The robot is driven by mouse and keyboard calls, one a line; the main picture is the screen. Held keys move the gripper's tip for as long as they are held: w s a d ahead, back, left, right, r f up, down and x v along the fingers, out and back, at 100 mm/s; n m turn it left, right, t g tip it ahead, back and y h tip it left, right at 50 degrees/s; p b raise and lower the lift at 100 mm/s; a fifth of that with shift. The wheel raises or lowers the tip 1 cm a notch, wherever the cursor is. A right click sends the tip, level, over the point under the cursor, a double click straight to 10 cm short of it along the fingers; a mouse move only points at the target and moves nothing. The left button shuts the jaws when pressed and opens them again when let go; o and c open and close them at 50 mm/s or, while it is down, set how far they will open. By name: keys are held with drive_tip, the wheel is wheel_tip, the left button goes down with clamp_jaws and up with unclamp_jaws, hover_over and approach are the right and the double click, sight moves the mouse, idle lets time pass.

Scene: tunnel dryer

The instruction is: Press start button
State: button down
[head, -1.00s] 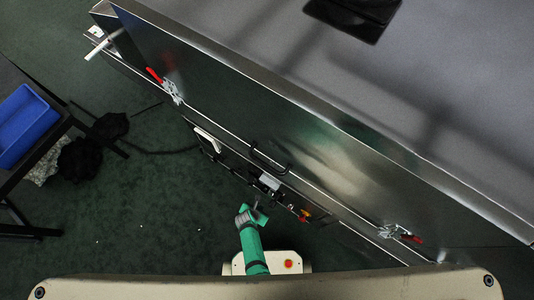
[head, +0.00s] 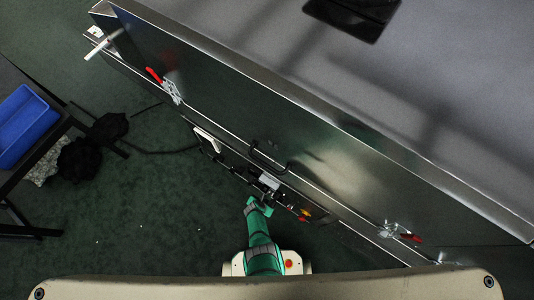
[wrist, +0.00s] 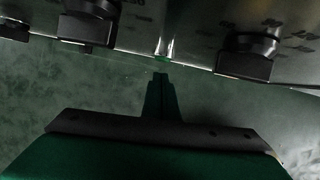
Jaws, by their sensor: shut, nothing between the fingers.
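In the wrist view a small green button (wrist: 162,58) with a bright metal surround sits on the metal control panel (wrist: 190,42). My gripper (wrist: 160,76) is shut and empty, with its fingertips just short of the button and a small gap seeming to remain. Whether they touch is hard to tell. In the head view my gripper is hard to make out, at the end of my green arm beside the panel on the dryer's long side (head: 210,100). The button cannot be made out there.
Black knobs stand on either side of the button, left (wrist: 88,26) and right (wrist: 246,54). A red and yellow control (head: 304,214) lies along the panel. A dark table with a blue bin (head: 22,125) stands at far left.

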sight(269, 195)
drive_tip(key=shift+w+d, duration=0.4)
drive_tip(key=shift+w, duration=0.2)
drive_tip(key=shift+w+d, duration=0.65)
drive_tip(key=shift+w, duration=0.35)
drive_tip(key=shift+w+a+r, duration=0.1)
drive_tip(key=shift+w+a, duration=0.1)
drive_tip(key=shift+w, duration=0.15)
drive_tip(key=shift+s+a, duration=0.15)
drive_tip(key=shift+s, duration=0.05)
drive_tip(key=s+a, duration=0.2)
drive_tip(key=s, duration=0.3)
drive_tip(key=v, duration=0.9)
drive_tip(key=shift+s+r, duration=0.15)
drive_tip(key=shift+s, duration=0.25)
